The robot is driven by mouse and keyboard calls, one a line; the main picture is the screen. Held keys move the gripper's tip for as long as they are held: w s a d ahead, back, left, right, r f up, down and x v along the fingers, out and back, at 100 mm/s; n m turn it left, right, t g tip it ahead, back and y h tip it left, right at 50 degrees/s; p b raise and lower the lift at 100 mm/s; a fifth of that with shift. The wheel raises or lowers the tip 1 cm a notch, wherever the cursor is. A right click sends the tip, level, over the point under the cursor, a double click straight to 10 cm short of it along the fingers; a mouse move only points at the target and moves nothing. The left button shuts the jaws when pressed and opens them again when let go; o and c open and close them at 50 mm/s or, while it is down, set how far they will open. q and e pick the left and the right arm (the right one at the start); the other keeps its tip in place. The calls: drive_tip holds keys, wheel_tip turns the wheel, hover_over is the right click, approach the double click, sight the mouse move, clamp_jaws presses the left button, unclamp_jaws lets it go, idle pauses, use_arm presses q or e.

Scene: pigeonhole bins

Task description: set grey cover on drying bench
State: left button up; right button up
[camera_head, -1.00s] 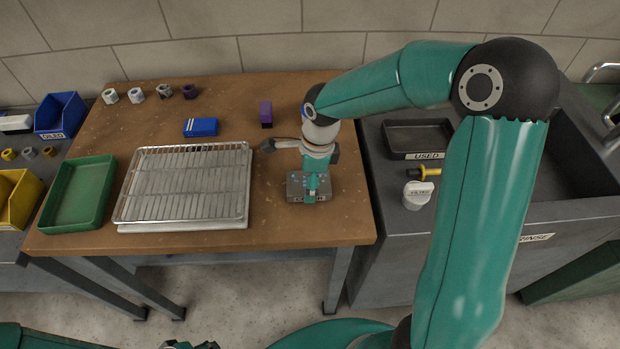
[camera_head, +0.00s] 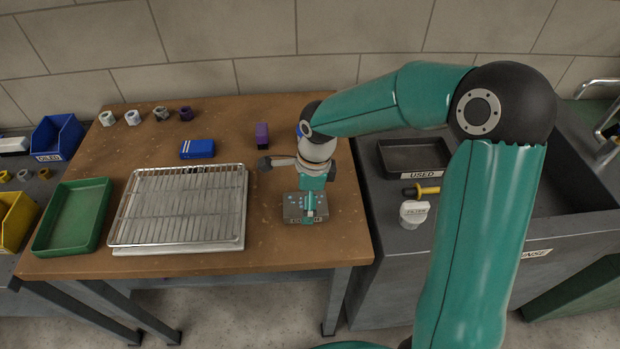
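A flat grey box-like piece (camera_head: 292,207), which looks like the grey cover, lies on the wooden bench (camera_head: 200,264) right of the wire rack. Pale dots show on its top, and a label on its front edge is too small to read. My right gripper (camera_head: 309,209) points down at the piece, its teal tip over the piece's middle and apparently touching it. My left gripper is out of view.
A wire rack on a tray (camera_head: 180,207), a green tray (camera_head: 75,215), a blue box (camera_head: 198,149), a purple block (camera_head: 262,135) and several small rings (camera_head: 133,118) stand on the bench. Right are the USED tray (camera_head: 414,157), a white filter (camera_head: 413,213) and a sink.

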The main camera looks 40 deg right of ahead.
wheel_tip(320, 180, up, 11)
drive_tip(key=d, duration=0.1)
drive_tip(key=shift+s, duration=0.4)
idle(0.4)
